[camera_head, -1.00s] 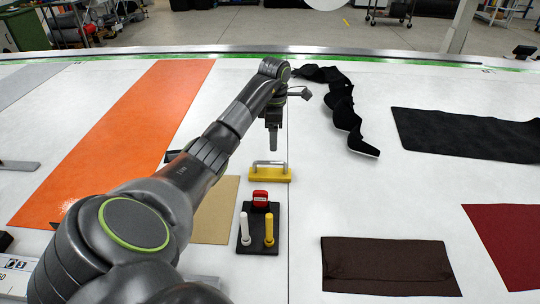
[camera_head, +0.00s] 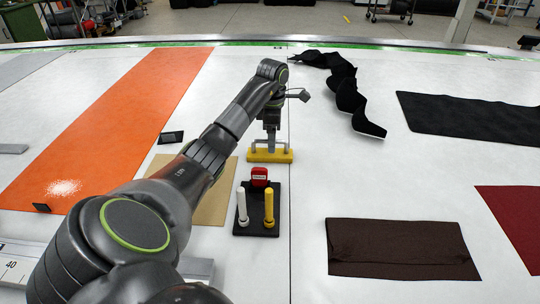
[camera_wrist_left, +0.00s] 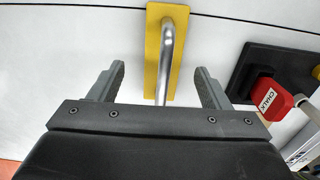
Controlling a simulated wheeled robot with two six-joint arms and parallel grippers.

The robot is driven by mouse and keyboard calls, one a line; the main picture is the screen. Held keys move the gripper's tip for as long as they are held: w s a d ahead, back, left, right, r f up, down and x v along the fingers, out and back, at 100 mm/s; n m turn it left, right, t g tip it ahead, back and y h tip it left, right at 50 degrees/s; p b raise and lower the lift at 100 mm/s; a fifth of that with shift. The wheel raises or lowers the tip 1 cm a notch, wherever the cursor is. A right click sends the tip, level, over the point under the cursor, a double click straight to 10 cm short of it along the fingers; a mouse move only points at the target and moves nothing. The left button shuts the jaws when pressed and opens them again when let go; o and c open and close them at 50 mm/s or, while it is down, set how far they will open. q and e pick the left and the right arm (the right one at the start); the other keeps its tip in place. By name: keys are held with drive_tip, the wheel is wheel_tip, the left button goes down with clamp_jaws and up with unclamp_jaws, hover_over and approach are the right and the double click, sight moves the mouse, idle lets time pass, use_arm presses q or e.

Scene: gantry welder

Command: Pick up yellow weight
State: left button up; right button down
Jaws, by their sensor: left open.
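The yellow weight (camera_head: 270,156) is a flat yellow bar with a metal handle on top, lying on the white table. In the left wrist view the yellow weight (camera_wrist_left: 154,58) stands upright in the picture, with its silver handle (camera_wrist_left: 166,62) running down between my fingers. My left gripper (camera_head: 270,142) is over the weight. Its two fingers (camera_wrist_left: 160,82) are open, one on each side of the handle, with a gap on both sides. The lower end of the handle is hidden behind the gripper body. My right gripper is not in view.
A black stand (camera_head: 256,228) with a white peg, a yellow peg and a red chalk box (camera_head: 260,177) is just in front of the weight. A tan sheet (camera_head: 212,204) and an orange strip (camera_head: 110,130) lie left. Black fabric (camera_head: 345,95) and a brown piece (camera_head: 400,249) lie right.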

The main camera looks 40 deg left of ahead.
use_arm(q)
drive_tip(key=f, duration=0.4)
drive_tip(key=shift+s+a+f, duration=0.1)
drive_tip(key=shift+s+a, duration=0.05)
drive_tip(key=shift+s, duration=0.2)
clamp_jaws()
